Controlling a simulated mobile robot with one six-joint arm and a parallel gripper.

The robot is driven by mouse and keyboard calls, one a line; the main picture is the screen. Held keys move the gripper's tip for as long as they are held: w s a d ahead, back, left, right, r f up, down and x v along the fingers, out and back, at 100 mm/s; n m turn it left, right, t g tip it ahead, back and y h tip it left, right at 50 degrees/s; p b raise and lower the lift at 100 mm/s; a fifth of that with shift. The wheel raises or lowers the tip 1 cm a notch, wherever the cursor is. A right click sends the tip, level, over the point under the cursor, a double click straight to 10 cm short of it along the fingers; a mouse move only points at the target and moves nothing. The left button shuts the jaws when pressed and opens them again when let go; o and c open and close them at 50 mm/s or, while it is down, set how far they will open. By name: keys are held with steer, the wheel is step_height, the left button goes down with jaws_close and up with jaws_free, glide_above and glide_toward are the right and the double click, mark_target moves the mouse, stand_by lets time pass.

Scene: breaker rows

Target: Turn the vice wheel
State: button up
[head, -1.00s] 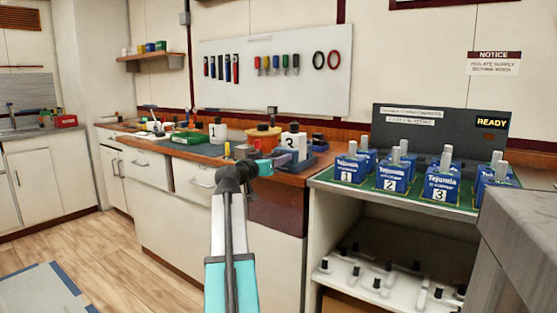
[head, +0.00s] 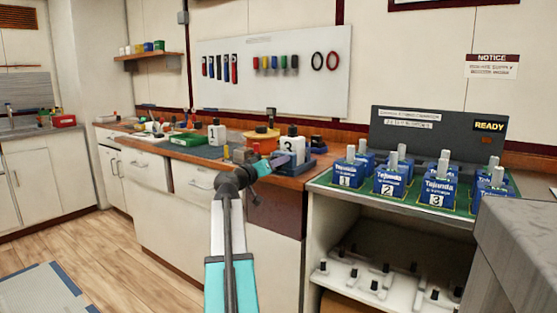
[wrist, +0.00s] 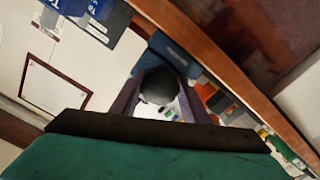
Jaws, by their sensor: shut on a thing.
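My gripper (head: 283,158) is at the front edge of the wooden bench, in front of the white block marked 3. In the wrist view its two purple fingers (wrist: 160,105) stand on either side of a dark grey round part, which I take to be the vice wheel (wrist: 158,86). The gripper is shut on it. A blue body (wrist: 168,52), probably the vice, lies just beyond the wheel. In the head view the blue vice (head: 319,148) sits at the bench's right end, and the wheel is hidden or too small to tell.
White blocks marked 1 (head: 217,134) and 3 (head: 291,143), a green tray (head: 188,141) and an orange round thing (head: 262,137) stand on the bench. Blue numbered breakers (head: 390,180) fill the green-topped stand at right. A grey surface (head: 520,230) is close at lower right.

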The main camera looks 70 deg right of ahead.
steer(key=shift+s+r+n+p, duration=0.1)
steer(key=shift+n+p, duration=0.45)
steer(key=shift+n, duration=0.45)
steer(key=o, duration=1.1)
steer(key=shift+r, duration=0.1)
steer(key=shift+c, duration=0.2)
steer(key=shift+a, duration=0.1)
steer(key=shift+a, duration=0.1)
steer(key=p+v, duration=0.2)
steer(key=v, duration=1.1)
steer(key=shift+a, duration=0.2)
